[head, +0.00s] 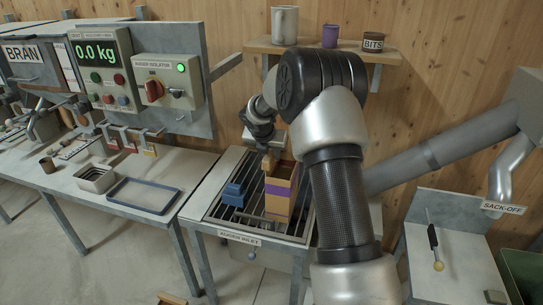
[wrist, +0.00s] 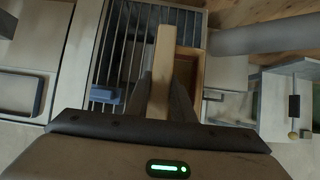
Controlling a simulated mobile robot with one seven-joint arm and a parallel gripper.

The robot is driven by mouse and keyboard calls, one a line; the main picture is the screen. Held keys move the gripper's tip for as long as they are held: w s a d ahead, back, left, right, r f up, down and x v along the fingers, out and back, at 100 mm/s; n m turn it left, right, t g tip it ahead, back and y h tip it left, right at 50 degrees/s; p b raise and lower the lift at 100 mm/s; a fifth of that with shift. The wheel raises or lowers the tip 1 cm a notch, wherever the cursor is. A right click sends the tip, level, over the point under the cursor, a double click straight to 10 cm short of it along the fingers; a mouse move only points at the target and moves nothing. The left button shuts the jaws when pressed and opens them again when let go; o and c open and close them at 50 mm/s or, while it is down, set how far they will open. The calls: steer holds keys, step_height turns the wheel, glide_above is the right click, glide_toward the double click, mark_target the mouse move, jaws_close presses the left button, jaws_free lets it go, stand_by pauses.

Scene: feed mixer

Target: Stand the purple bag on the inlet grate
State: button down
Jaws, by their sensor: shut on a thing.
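The purple bag (head: 279,192) is a tall tan bag with a purple band, upright over the inlet grate (head: 248,165). My gripper (head: 268,158) is at its top and shut on its upper part. In the wrist view the bag's tan open top (wrist: 187,76) shows between and beyond the fingers (wrist: 162,95), and the grate (wrist: 184,20) lies below. Whether the bag's base touches the bars is hard to tell. My arm hides part of the grate's right side.
A blue block-like thing (head: 233,195) sits on the grate, left of the bag. A blue-rimmed tray (head: 144,195) and a metal tin (head: 95,178) stand on the left bench. The weigher and isolator panel (head: 165,85) rises behind. A sack-off chute (head: 508,165) is at right.

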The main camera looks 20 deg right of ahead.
steer(key=shift+r, duration=0.15)
steer(key=c, duration=1.5)
jaws_free()
steer(key=shift+c, duration=0.2)
